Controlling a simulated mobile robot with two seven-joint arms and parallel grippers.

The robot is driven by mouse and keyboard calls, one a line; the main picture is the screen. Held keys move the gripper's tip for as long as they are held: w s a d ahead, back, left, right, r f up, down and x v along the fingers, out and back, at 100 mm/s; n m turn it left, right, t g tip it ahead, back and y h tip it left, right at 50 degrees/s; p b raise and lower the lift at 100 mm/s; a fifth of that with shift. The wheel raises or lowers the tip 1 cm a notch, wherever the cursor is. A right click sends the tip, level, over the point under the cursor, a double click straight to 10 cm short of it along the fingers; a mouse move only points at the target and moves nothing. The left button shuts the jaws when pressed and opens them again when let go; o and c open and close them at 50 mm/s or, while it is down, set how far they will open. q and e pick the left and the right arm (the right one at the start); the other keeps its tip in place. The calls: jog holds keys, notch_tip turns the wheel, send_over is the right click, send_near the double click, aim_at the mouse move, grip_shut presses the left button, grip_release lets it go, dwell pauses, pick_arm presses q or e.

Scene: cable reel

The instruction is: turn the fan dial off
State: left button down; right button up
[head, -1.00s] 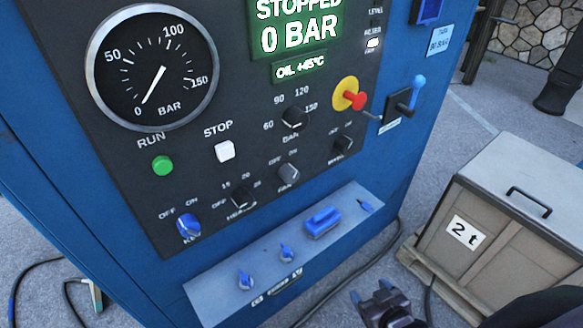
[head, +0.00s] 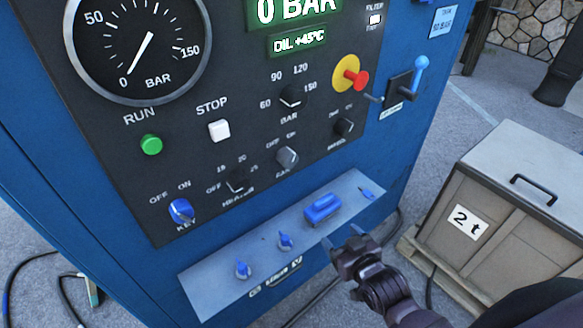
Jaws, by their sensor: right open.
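The fan dial (head: 287,158) is a grey knob on the dark panel, in the row between the heater dial (head: 238,181) and the wheel dial (head: 344,128). Its label is small and blurred, with OFF and ON marks above it; I cannot read its setting surely. My right gripper (head: 344,241) is open and empty, below and to the right of the fan dial, in front of the ledge's lower edge and apart from the dial. My left gripper is not in view.
A sloped grey ledge (head: 215,285) with blue valves and a blue handle (head: 322,208) juts out below the panel. A red emergency knob (head: 361,80) and blue lever (head: 419,72) stick out at right. A 2 t crate (head: 490,225) stands at right.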

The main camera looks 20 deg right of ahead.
jog(key=w+a+r+t+y+b, duration=0.2)
jog(key=w+a+r+t, duration=0.25)
jog(key=w, duration=0.25)
jog(key=m+t+y, duration=0.2)
jog(key=m+t, duration=0.1)
send_near(292, 161)
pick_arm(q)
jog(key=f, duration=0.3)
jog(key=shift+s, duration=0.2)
pick_arm(e)
jog(key=shift+g, duration=0.25)
jog(key=x, duration=1)
jog(key=shift+w+r, duration=0.1)
jog(key=shift+r, duration=0.15)
jog(key=c, duration=0.9)
